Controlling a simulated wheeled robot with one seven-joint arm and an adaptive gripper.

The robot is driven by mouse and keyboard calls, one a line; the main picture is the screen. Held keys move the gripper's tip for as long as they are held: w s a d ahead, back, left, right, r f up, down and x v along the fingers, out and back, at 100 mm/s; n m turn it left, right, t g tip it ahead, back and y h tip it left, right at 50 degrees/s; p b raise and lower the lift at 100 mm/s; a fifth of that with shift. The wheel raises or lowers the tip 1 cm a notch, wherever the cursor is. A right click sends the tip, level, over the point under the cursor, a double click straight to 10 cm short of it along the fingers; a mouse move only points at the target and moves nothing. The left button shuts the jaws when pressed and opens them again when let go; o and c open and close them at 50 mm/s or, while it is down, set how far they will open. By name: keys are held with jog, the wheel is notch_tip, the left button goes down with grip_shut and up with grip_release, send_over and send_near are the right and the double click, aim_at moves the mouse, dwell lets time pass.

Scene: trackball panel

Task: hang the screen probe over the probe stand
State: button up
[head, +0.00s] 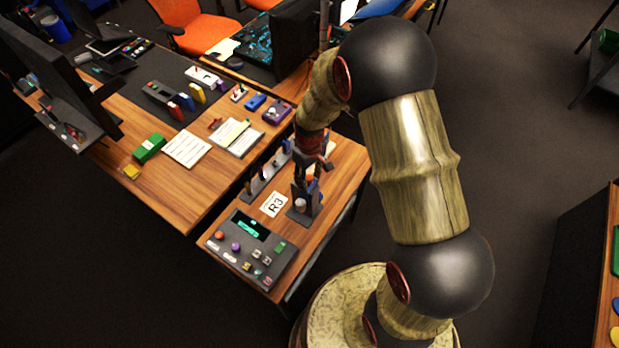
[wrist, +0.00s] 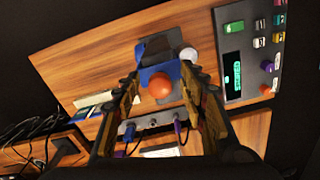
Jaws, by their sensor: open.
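My gripper (wrist: 160,84) is open, with its two fingers on either side of an orange ball (wrist: 160,86) on a blue part (wrist: 146,73). I cannot tell whether the fingers touch it. A dark upright piece (head: 304,200) with a white ball (wrist: 188,53) stands just beyond, on the small wooden table. A grey rack (head: 266,172) holds several slim coloured pieces; it also shows in the wrist view (wrist: 152,122), with blue and purple pieces. I cannot tell for certain which piece is the screen probe or which holder is the probe stand. In the head view my wrist partly hides this area.
A grey control panel (head: 250,248) with coloured buttons and a green display sits at the table's near end. A white R3 card (head: 274,204) lies beside it. A larger desk (head: 185,185) at left holds papers, a green box (head: 149,147) and other items.

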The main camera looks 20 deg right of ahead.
notch_tip(320, 180, up, 12)
dwell(0.4)
jog(key=shift+f, duration=0.15)
jog(key=s+r+m+t+b, duration=0.2)
jog(key=s+r+b, duration=0.3)
jog(key=s, duration=0.5)
jog(key=s+r+m+t+b, duration=0.2)
jog(key=s+r+b, duration=0.3)
jog(key=s, duration=0.5)
jog(key=t+b, duration=0.1)
jog(key=b, duration=0.1)
jog(key=shift+s+a+r+t+b, duration=0.15)
jog(key=shift+s+a+t+b, duration=0.15)
jog(key=shift+s+a+b, duration=0.1)
jog(key=shift+w, duration=0.1)
dwell(0.8)
